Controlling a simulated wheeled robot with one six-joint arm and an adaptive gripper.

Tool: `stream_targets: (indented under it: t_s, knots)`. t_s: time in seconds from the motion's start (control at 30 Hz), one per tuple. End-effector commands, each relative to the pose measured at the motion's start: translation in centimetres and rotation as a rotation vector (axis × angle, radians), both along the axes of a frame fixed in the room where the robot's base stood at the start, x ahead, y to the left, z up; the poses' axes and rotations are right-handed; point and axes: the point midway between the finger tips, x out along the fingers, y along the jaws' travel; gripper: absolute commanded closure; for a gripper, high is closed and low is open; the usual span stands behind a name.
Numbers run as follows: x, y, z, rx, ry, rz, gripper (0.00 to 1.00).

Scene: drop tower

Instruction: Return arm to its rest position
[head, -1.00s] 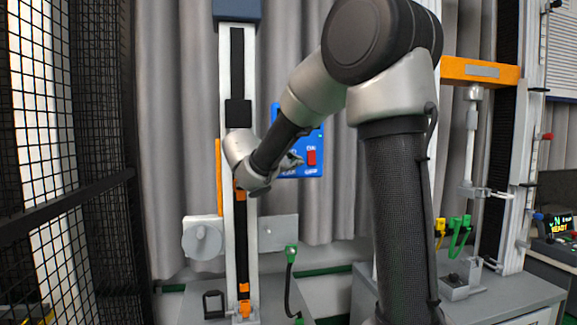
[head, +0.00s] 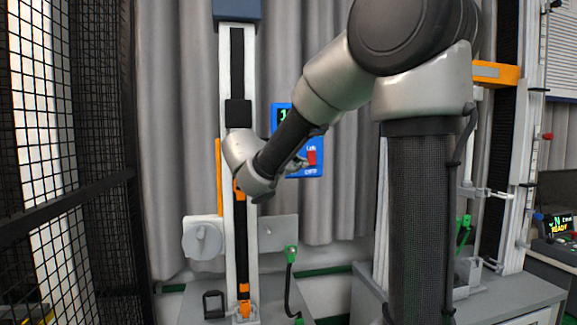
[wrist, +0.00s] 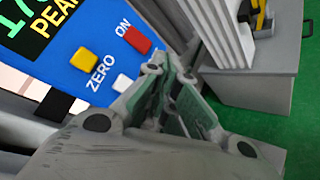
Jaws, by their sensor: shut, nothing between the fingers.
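My arm is raised and bent across the middle of the head view. My gripper (head: 299,164) shows small there, in front of the blue control box (head: 312,140) and partly hidden by my wrist. In the wrist view my gripper (wrist: 155,72) is shut, with nothing between its fingers. The blue control box (wrist: 85,52) fills the upper left of that view. It carries a yellow button (wrist: 83,60), a red button (wrist: 137,40) by the word ON, a white button and a lit display. I cannot tell the exact gap between fingers and box.
A drop tower (head: 229,75) with a black rail stands behind my forearm. A black mesh fence (head: 60,100) closes the left side. Grey curtains hang behind.

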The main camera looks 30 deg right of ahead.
Motion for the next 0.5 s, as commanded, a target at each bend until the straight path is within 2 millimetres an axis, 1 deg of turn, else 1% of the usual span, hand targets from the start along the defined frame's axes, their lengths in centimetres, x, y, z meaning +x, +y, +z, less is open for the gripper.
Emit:
stream_targets:
  t_s: [0.37,0.43,0.47,0.5]
  knots:
    - [0.0,0.0,0.0,-0.001,0.003,0.002,1.0]
    - [-0.1,-0.1,-0.5,0.019,0.014,-0.006,1.0]
    - [-0.4,-0.3,-1.1,0.041,0.022,-0.018,1.0]
    - [-1.0,-0.6,-2.2,0.08,0.036,-0.041,1.0]
